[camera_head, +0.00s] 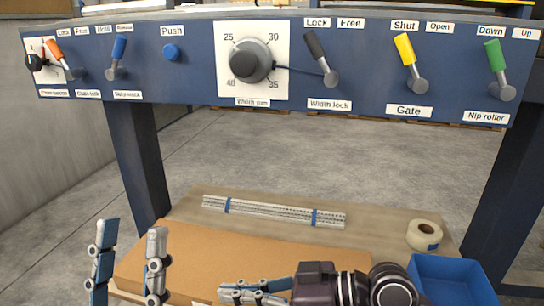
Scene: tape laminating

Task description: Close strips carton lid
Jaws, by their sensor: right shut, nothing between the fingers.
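The brown cardboard carton (205,256) lies on the shelf at the bottom of the view. One broad flat panel of it shows; I cannot tell whether this is the lid lying shut or standing partly open. Its front is cut off by the picture edge. My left gripper (130,264) points up at the carton's left end, its two fingers spread with nothing between them. My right gripper (238,293) lies low in front of the carton's panel, pointing left, fingers together and empty. Whether either touches the carton is unclear.
A bundle of pale strips (272,212) with blue bands lies on the shelf (375,228) behind the carton. A tape roll (424,235) and a blue bin (452,278) are at right. A blue control panel (190,80) with levers spans above, on two legs.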

